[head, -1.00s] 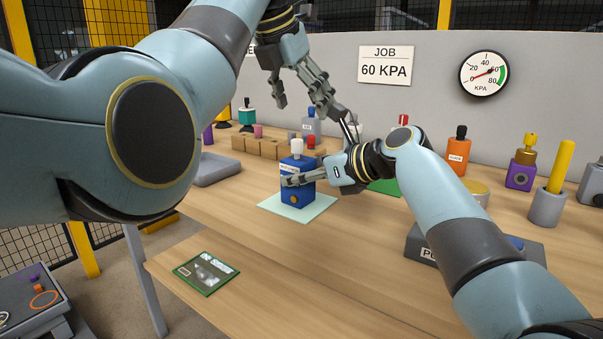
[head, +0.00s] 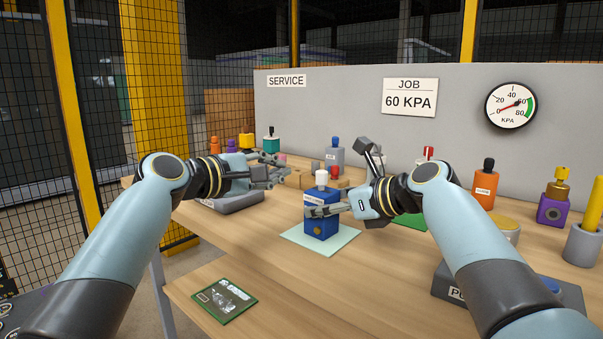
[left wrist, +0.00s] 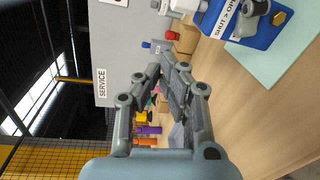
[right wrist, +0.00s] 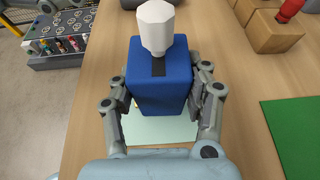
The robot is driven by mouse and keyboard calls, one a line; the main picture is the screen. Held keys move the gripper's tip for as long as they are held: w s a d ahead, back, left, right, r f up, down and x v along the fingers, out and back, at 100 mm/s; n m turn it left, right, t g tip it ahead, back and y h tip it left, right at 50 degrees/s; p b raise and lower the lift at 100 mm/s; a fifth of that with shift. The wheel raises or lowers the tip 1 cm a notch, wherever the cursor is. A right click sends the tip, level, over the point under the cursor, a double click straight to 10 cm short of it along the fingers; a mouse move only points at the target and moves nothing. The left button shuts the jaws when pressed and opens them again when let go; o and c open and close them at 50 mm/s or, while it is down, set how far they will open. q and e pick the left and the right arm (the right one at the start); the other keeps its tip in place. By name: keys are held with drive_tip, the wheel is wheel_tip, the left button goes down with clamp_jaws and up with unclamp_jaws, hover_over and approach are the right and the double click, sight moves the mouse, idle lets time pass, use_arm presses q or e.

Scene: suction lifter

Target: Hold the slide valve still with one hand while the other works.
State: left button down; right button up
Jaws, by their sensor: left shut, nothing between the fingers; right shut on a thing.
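The slide valve, a blue block with a white knob on top, stands upright on a pale green mat (head: 340,240) on the wooden table. The slide valve (head: 321,224) also shows large in the right wrist view (right wrist: 160,75), with a finger on each side. My right gripper (head: 322,211) is shut on its body. In the left wrist view, part of the slide valve (left wrist: 232,25) with a "SHUT > OPEN" label shows at the upper right. My left gripper (head: 284,170) is shut and empty, raised above the table to the left of the slide valve.
A gauge (head: 511,105) and a "JOB 60 KPA" sign (head: 409,97) are on the grey back panel. Wooden blocks and coloured parts stand behind the valve. A grey tray (head: 232,201) lies below my left gripper. An orange bottle (head: 485,188) stands right.

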sight(321, 180)
use_arm(q)
drive_tip(key=s+a+f+m+t, duration=0.1)
drive_tip(key=s+a+t, duration=0.1)
drive_tip(key=s+a, duration=0.1)
drive_tip(key=x, duration=1.1)
drive_tip(key=shift+m, duration=0.3)
drive_tip(key=s, duration=0.1)
drive_tip(key=s+d, duration=0.2)
drive_tip(key=s, duration=0.1)
drive_tip(key=shift+f, duration=0.25)
